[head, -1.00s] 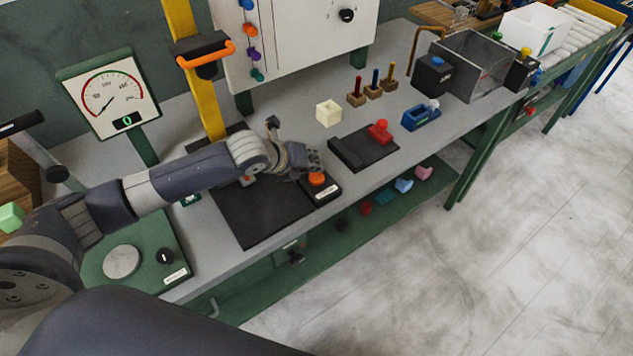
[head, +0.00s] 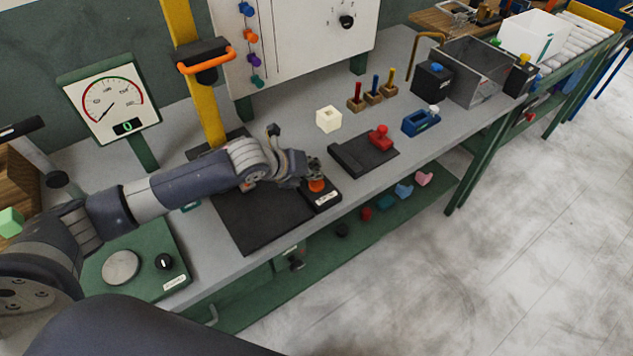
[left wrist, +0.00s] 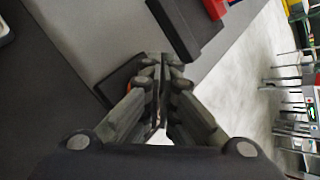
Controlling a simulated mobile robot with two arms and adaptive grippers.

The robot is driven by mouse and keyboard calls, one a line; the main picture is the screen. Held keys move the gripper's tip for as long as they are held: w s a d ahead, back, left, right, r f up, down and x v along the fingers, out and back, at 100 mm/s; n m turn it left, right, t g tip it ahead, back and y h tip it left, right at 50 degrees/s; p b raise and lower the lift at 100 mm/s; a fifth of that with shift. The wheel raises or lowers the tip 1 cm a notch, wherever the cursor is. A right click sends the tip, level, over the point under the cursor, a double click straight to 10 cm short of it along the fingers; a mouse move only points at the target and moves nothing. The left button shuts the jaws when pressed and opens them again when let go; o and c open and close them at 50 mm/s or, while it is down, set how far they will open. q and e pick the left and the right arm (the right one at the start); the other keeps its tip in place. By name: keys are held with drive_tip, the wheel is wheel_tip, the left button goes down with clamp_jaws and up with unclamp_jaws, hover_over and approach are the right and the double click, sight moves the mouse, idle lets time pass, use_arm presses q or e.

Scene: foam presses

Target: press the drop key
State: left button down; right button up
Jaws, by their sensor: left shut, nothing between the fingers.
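An orange round button (head: 317,186) sits on a small black box with a white label, near the bench's front edge. The label is too small to read, so I cannot tell if it says drop. My left gripper (head: 314,167) is shut and empty, pointing down at the button's top. The fingertips overlap the button's upper part in the head view; I cannot tell whether they touch it. In the left wrist view the shut fingers (left wrist: 163,66) hide most of the button, with only a sliver of orange (left wrist: 130,86) showing. My right gripper is not in view.
A black plate (head: 258,221) lies left of the button box, below a yellow post with an orange handle (head: 207,60). A black block with a red knob (head: 380,135) and a cream cube (head: 328,118) stand to the right. A gauge (head: 112,103) stands at left.

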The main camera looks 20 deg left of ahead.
sight(313, 181)
use_arm(q)
drive_tip(key=shift+f, duration=0.1)
idle(0.4)
drive_tip(key=shift+f, duration=0.35)
drive_tip(key=shift+f, duration=0.55)
idle(0.8)
drive_tip(key=shift+r, duration=0.15)
drive_tip(key=shift+r+p, duration=0.85)
drive_tip(key=shift+r, duration=0.1)
wheel_tip(313, 181, up, 5)
drive_tip(key=p, duration=0.5)
